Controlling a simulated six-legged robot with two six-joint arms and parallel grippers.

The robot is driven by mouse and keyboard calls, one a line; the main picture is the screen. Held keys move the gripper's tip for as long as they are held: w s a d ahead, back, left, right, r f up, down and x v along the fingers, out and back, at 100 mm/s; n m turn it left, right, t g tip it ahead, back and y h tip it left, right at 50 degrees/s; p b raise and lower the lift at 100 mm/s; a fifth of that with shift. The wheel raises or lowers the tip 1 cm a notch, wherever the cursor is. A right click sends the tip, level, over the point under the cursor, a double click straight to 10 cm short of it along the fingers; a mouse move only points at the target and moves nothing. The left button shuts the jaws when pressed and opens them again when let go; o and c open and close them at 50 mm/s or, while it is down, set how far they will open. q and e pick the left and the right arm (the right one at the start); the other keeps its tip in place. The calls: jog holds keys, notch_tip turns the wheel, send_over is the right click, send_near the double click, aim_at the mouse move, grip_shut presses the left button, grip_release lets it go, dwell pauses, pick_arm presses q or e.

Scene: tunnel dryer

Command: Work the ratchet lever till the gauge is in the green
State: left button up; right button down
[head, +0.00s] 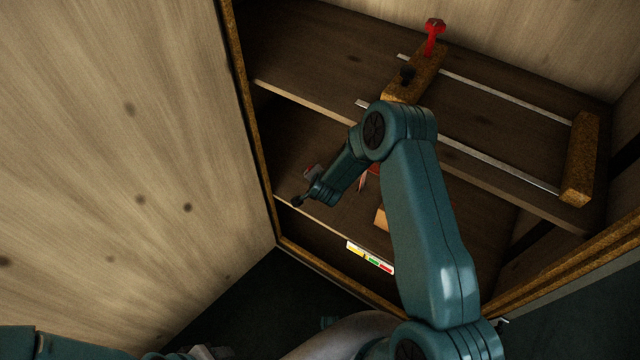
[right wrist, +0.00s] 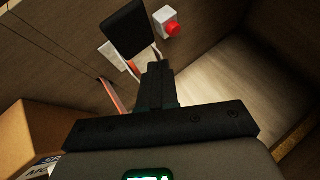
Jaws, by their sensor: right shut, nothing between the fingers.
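The gauge (head: 370,257) is a small white strip with yellow, green and red bands on the front of the lower shelf. No pointer on it can be made out. In the right wrist view a black paddle-like grip (right wrist: 132,28), which looks like the ratchet lever's end, stands beyond my fingers, above a pale plate and a red strip. My right gripper (right wrist: 157,82) is shut and empty, just below that grip in the picture; I cannot tell whether they touch. In the head view my right arm reaches into the lower compartment and hides much of it. My left gripper is not in view.
A white box with a red button (right wrist: 170,24) is on the wall close by. A cardboard box (right wrist: 35,135) stands at left in the wrist view. The upper shelf holds a wooden block with a red handle (head: 433,38), metal rails and another block (head: 580,160). A pale panel (head: 130,150) bounds the left.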

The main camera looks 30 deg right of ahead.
jog(key=shift+f+b, duration=0.4)
jog(key=shift+b, duration=0.1)
jog(key=shift+s+a+f+b, duration=0.1)
jog(key=shift+a+f+b, duration=0.05)
jog(key=shift+f+b, duration=0.85)
dwell(0.9)
jog(key=shift+s+a+f+b, duration=0.1)
jog(key=shift+a+f+b, duration=0.05)
jog(key=shift+f+b, duration=0.3)
jog(key=shift+s+a+f+b, duration=0.1)
jog(key=shift+f+b, duration=0.15)
jog(key=shift+f, duration=0.3)
dwell(0.6)
jog(key=shift+r, duration=0.15)
jog(key=shift+w+r+p, duration=0.15)
jog(key=shift+r+p, duration=1.15)
jog(key=shift+r, duration=0.85)
jog(key=shift+d+f, duration=0.1)
jog(key=shift+d, duration=0.1)
